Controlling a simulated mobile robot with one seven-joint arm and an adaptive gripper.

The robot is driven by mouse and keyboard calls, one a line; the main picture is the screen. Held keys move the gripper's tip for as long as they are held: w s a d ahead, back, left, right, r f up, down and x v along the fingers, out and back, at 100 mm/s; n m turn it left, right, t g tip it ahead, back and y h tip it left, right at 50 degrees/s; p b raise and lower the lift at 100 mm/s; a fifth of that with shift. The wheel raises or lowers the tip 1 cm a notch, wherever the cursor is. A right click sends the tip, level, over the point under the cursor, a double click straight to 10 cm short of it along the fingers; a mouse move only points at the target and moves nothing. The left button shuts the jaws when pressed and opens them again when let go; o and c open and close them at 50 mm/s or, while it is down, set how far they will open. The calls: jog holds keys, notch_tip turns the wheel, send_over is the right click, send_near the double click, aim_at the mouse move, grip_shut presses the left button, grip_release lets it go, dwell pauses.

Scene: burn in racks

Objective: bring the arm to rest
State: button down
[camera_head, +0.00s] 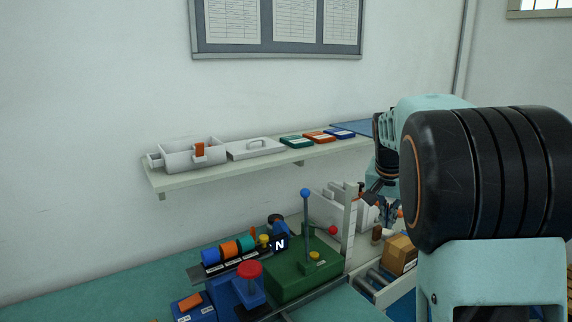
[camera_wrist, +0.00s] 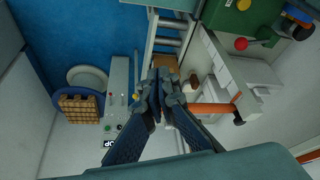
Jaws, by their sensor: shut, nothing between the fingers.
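My gripper (camera_wrist: 160,98) is shut in the wrist view, with its fingertips together and nothing seen between them. In the head view my teal and black arm fills the right side, and the gripper (camera_head: 385,190) shows only in part, beside the arm and above the bench. In the wrist view the gripper hangs over the bench equipment, and its fingers cover part of a cardboard-brown box (camera_wrist: 167,62). I cannot tell from these views how far the fingertips are from what lies below.
A shelf (camera_head: 240,171) on the wall holds a white tray (camera_head: 185,155), a lid (camera_head: 256,149) and coloured flat pieces. Below stand a green machine (camera_head: 300,275) with a blue-knobbed lever, a red button (camera_head: 249,269) and a brown box (camera_head: 400,255). A blue panel (camera_wrist: 75,35) shows in the wrist view.

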jog(key=s+d+r+n+t+b, duration=0.2)
jog(key=s+r, duration=0.1)
jog(key=r, duration=0.3)
jog(key=s+d+r+n+t+b, duration=0.2)
jog(key=s+r+n+b, duration=0.1)
jog(key=r, duration=0.4)
jog(key=s+a+f+g+p, duration=0.1)
jog(key=s+a+p, duration=0.4)
jog(key=s, duration=0.4)
jog(key=s+a+f+y+p, duration=0.1)
jog(key=s+a+f+p, duration=0.1)
jog(key=s+a+p, duration=0.3)
jog(key=s+a+f+n+g+y+p, duration=0.1)
jog(key=s+a+p, duration=0.4)
jog(key=s, duration=0.7)
jog(key=shift+s+f+g+p, duration=0.35)
jog(key=shift+f+p, duration=0.1)
jog(key=shift+f, duration=0.1)
